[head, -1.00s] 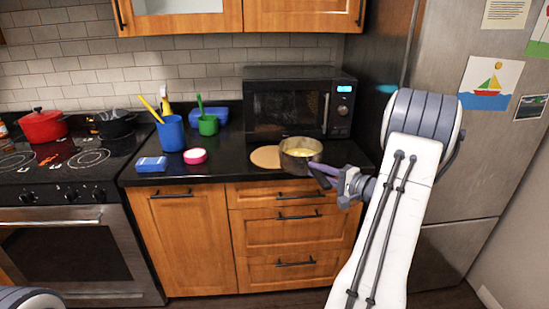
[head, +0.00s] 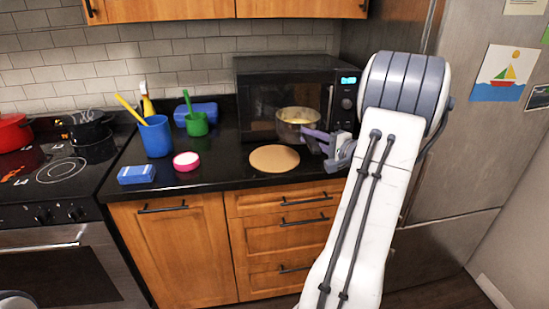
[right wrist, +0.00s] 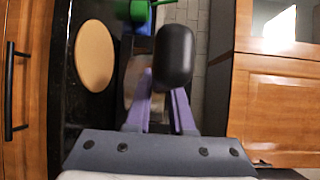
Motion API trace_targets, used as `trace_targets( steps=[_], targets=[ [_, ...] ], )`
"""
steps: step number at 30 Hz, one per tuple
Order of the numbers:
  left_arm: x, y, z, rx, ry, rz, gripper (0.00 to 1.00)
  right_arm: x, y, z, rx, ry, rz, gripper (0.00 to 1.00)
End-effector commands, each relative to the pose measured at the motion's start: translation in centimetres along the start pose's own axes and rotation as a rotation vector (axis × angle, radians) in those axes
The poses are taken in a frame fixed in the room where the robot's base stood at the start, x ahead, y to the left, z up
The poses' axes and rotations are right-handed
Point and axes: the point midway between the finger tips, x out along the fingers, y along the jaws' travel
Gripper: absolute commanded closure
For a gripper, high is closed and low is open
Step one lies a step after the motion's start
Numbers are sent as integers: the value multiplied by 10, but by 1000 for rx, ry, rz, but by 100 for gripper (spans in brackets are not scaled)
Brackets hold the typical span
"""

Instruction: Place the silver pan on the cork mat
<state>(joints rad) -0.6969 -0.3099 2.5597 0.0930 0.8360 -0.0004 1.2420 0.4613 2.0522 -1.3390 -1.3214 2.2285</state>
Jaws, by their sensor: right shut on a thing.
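The silver pan (head: 290,131) has yellowish contents. In the head view it shows behind and to the right of the cork mat, in front of the microwave, and looks raised above the counter. The round tan cork mat (head: 274,158) lies flat and bare on the black counter; it also shows in the right wrist view (right wrist: 95,55). My right gripper (head: 317,141) is shut on the pan's handle. In the right wrist view the black handle (right wrist: 174,55) rises between the purple fingers (right wrist: 162,100). The pan's body is mostly hidden there. My left gripper is out of view.
The black microwave (head: 290,85) stands close behind the pan. A pink-rimmed round item (head: 186,161), blue sponge (head: 136,174), blue cup (head: 155,138) and green cup (head: 197,125) stand left of the mat. The fridge (head: 465,150) is at the right.

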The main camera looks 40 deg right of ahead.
Motion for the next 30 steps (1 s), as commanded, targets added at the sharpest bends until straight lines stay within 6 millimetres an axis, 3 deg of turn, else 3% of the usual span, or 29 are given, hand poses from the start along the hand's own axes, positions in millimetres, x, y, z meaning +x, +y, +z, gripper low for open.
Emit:
trace_targets(
  steps=[9,15,20,30],
  targets=[
    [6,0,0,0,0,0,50,48,38,14,2,25,-4,100],
    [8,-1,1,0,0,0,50,73,53,25,-1,30,-6,100],
    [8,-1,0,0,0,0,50,79,60,28,-1,31,-5,100],
    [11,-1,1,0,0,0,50,82,96,27,-2,29,-6,100]
  ],
)
